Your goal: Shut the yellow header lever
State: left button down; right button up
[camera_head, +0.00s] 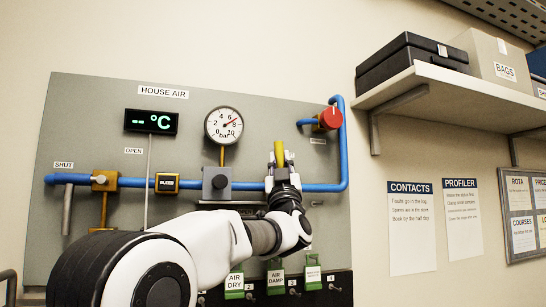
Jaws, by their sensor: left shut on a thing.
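The yellow lever (279,152) stands roughly upright in front of the blue header pipe (235,187), at the right part of the grey panel. My left gripper (281,168) is shut on it, and the upper part of the lever shows above the fingertips. The lever's lower end and pivot are hidden behind my gripper and wrist. A small label (318,141) is to the right of the lever; I cannot read it. My right gripper is not in view.
A round pressure gauge (223,125) and a temperature display (151,121) are left of the lever. A red knob (331,118) is at upper right. Tagged green fittings (275,282) are below. A wall shelf (450,90) with boxes juts out at right.

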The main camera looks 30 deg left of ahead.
pick_arm(q)
jog(key=shift+d+r+m+t+h, duration=0.1)
jog(key=shift+r+m+t+h, duration=0.2)
jog(key=shift+m+h, duration=0.45)
jog(key=shift+d+r+m+t+h, duration=0.1)
jog(key=shift+m+t+h, duration=0.3)
jog(key=shift+m+h, duration=0.35)
jog(key=c, duration=1)
grip_release()
jog(key=shift+w+f+m+h, duration=0.15)
jog(key=shift+m+h, duration=0.15)
jog(key=shift+c, duration=0.2)
jog(key=shift+w+f, duration=0.1)
jog(key=shift+w, duration=0.05)
jog(key=v, duration=1.2)
jog(key=shift+f, duration=0.1)
